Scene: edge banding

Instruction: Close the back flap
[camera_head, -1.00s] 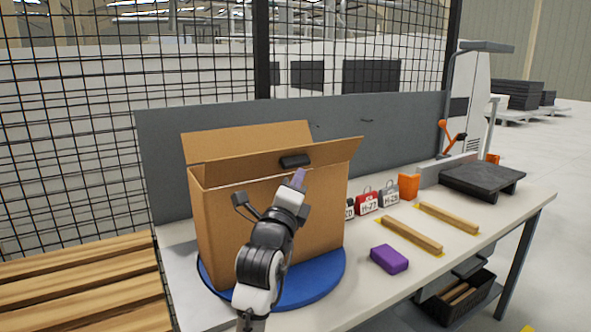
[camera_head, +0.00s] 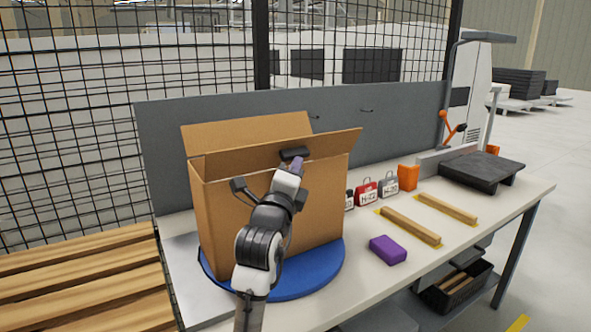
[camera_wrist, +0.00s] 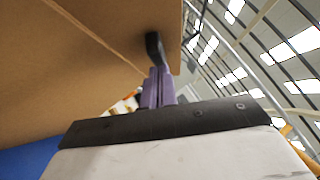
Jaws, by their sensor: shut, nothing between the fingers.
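An open brown cardboard box (camera_head: 265,215) stands on a blue turntable (camera_head: 315,278). Its back flap (camera_head: 250,132) stands up at the far side. The box's inside is mostly hidden.
A purple block (camera_head: 388,249), two wooden strips (camera_head: 411,226) and small labelled cases (camera_head: 367,191) are on the table right of the box. A grey panel (camera_head: 400,120) stands behind it. A wooden slatted surface (camera_head: 80,275) is at the left. The right front table is clear.

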